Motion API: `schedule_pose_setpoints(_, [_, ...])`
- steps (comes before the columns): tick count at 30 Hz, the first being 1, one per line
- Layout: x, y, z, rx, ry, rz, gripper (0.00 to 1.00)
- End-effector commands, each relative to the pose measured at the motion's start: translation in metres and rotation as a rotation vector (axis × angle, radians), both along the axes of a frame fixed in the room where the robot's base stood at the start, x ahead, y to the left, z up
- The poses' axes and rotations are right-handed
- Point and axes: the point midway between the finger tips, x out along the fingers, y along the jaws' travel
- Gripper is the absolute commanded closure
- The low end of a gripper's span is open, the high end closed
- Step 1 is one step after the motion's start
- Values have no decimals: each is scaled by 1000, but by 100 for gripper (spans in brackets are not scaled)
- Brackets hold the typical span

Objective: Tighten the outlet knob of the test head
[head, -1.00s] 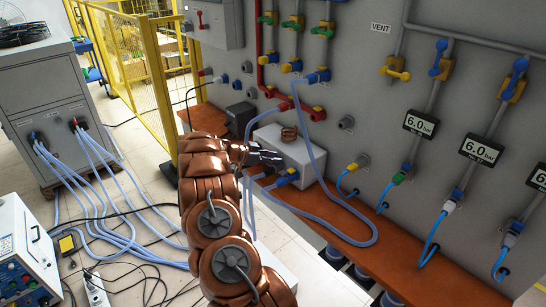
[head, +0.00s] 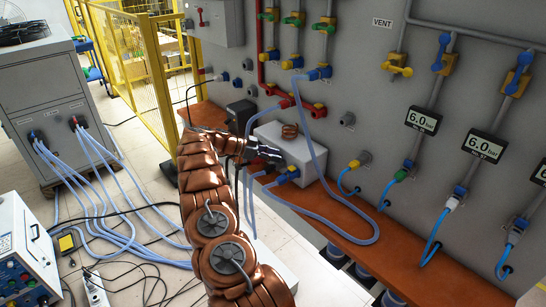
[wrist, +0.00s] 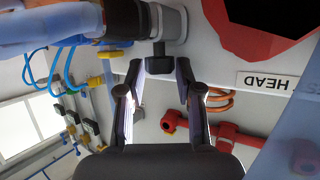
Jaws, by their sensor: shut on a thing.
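The test head is a pale grey box (head: 312,150) on the brown bench, with a copper coil (head: 289,131) on top. My gripper (head: 270,154) reaches its left face from the left in the head view, and the arm hides much of that face. In the wrist view, my gripper (wrist: 159,68) has its two dark fingers on either side of a small black knob (wrist: 158,60), and is shut on it. The knob sits below a grey fitting (wrist: 172,22) with a black collar and a blue hose. The box's HEAD label (wrist: 268,82) reads upside down.
A blue connector (head: 288,174) with a hose joins the box's front. Looping pale blue hoses (head: 350,238) lie over the bench (head: 335,228). The grey wall panel (head: 365,100) with valves and gauges stands close behind. Cables cover the floor at left.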

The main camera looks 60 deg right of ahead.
Motion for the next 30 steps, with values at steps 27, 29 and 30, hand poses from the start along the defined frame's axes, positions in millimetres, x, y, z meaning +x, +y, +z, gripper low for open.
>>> schedule_pose_setpoints(27, [2, -3, 0, -3, -2, -109, 100])
schedule_pose_setpoints(29, [1, -3, 0, -3, 0, -115, 100])
schedule_pose_setpoints(30, [0, -3, 0, -3, 1, -117, 100])
